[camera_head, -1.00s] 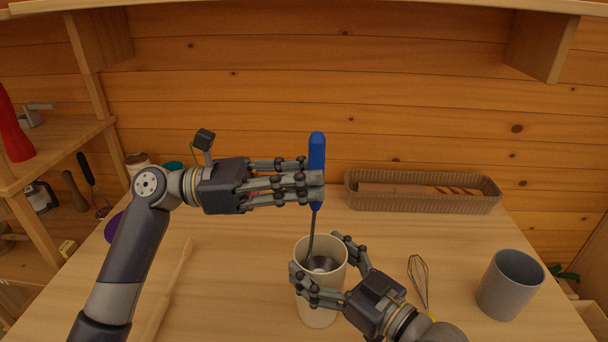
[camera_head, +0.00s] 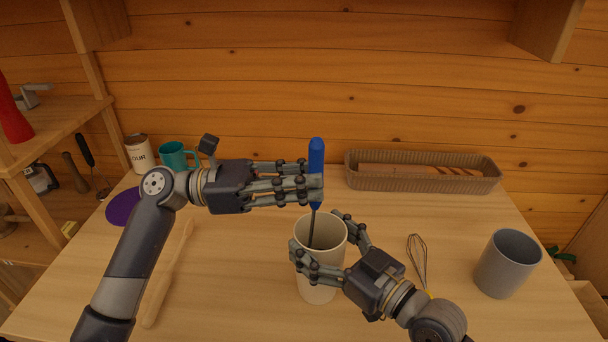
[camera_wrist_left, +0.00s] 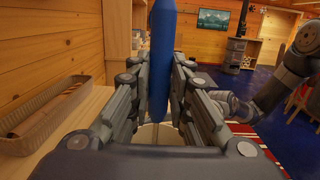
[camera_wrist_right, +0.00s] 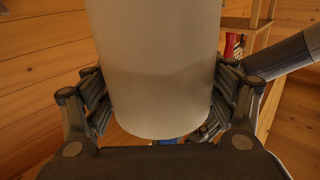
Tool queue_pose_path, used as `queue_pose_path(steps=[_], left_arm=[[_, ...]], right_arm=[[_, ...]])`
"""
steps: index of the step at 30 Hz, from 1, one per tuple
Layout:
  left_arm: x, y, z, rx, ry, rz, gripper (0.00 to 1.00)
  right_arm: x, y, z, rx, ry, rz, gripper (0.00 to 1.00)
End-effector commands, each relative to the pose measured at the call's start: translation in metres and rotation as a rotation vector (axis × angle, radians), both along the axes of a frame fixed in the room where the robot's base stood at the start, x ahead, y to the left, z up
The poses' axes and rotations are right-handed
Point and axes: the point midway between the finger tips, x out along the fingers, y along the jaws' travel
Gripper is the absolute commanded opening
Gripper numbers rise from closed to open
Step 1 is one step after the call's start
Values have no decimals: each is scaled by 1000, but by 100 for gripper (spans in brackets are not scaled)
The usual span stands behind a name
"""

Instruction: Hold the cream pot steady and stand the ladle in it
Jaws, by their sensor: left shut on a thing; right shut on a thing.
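The cream pot (camera_head: 317,283) stands upright on the table in the head view. My right gripper (camera_head: 322,244) is shut around its upper part, and the pot fills the middle of the right wrist view (camera_wrist_right: 155,70). The ladle (camera_head: 316,160) is upright with its blue handle on top; its dark shaft goes down inside the pot. The ladle's bowl is hidden inside the pot. My left gripper (camera_head: 312,184) is shut on the blue handle above the pot rim. The handle also shows between the fingers in the left wrist view (camera_wrist_left: 162,60).
A whisk (camera_head: 419,262) and a grey pot (camera_head: 507,263) stand or lie to the right. A long basket (camera_head: 420,184) is at the back. A wooden utensil (camera_head: 168,275), a purple disc (camera_head: 123,206), a teal mug (camera_head: 174,156) and a flour tin (camera_head: 139,153) are at the left.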

Motion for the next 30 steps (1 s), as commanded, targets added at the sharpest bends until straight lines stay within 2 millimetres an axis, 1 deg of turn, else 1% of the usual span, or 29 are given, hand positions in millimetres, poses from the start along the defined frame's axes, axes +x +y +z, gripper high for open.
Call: queue_pose_path(steps=[5,6,9,18,21,23,26,30], left_arm=[[0,0,0,-1,0,0,0],[0,0,0,-1,0,0,22],[0,0,0,-1,0,0,41],[0,0,0,1,0,0,41],[0,5,-1,1,1,2,41],[1,12,-2,2,2,3,41],[1,29,-4,3,3,5,41],[0,60,-7,3,3,4,41]], right_arm=[[0,0,0,-1,1,0,49],[0,0,0,-1,1,0,49],[0,0,0,-1,1,0,49],[0,0,0,0,1,0,49],[0,0,0,0,1,0,49],[0,0,0,0,1,0,49],[0,0,0,-1,1,0,49],[0,0,0,-1,1,0,49]])
